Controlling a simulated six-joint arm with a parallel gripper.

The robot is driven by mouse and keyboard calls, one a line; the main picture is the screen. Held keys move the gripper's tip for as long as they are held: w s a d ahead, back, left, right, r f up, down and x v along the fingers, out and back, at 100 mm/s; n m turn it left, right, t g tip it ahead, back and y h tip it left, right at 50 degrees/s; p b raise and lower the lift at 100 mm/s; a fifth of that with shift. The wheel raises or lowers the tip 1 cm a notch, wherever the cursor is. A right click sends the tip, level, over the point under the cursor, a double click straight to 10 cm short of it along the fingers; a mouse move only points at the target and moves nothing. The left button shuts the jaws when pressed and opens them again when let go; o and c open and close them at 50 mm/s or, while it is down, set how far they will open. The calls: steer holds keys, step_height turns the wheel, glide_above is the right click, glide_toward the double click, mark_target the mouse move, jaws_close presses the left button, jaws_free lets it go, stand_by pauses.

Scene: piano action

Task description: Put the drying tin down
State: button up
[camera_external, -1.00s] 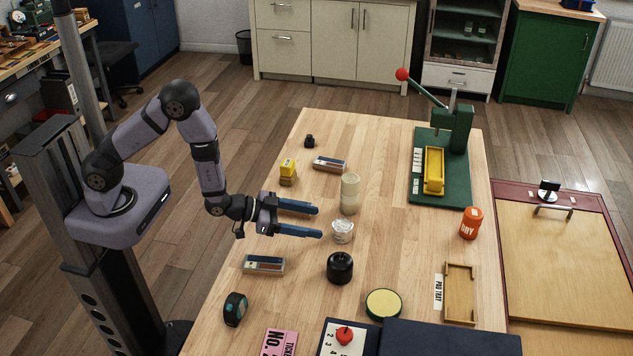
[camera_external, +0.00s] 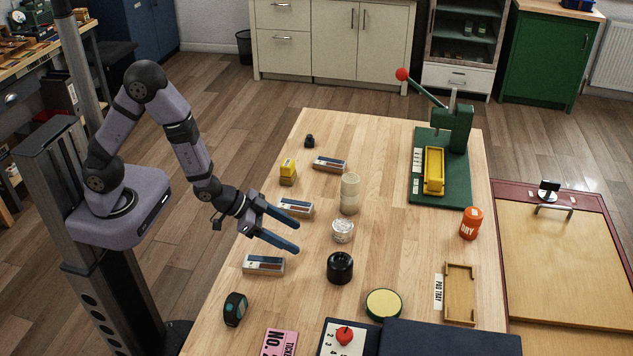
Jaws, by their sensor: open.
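The drying tin (camera_external: 470,223), an orange can with "DRY" in white letters and a pale mark on its top, stands upright on the wooden table (camera_external: 395,235) near its right edge. My gripper (camera_external: 296,238) is at the left side of the table, far to the left of the tin. Its two blue fingers are spread and point right and downward, with nothing between them.
A glass jar (camera_external: 343,231), a pale cylinder (camera_external: 350,194) and a black round pot (camera_external: 339,267) stand right of my gripper. Small boxes (camera_external: 264,264) lie nearby. A green lever press (camera_external: 440,165) stands behind the tin and a wooden tray (camera_external: 460,293) in front.

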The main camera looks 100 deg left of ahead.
steer(key=s+d+g, duration=0.1)
steer(key=s+d, duration=0.1)
steer(key=s, duration=0.1)
steer(key=s+d+r+m+g+h, duration=0.1)
steer(key=s+d+g, duration=0.1)
steer(key=s, duration=0.2)
steer(key=s+d+g, duration=0.2)
steer(key=s, duration=0.1)
steer(key=shift+s+d+r+m+h, duration=0.15)
steer(key=shift+s+d+m+h, duration=0.15)
steer(key=shift+d+h, duration=0.1)
steer(key=s+d+r+g, duration=0.1)
steer(key=s+g, duration=0.1)
steer(key=s, duration=0.4)
steer(key=s+d+r+m+g, duration=0.1)
steer(key=s+r+g, duration=0.1)
steer(key=s, duration=0.5)
steer(key=shift+d+r+g, duration=0.2)
steer(key=shift+d+g, duration=0.2)
steer(key=shift+g, duration=0.1)
steer(key=shift+w, duration=0.1)
step_height(320, 180, down, 13)
steer(key=b, duration=1.3)
stand_by(2.8)
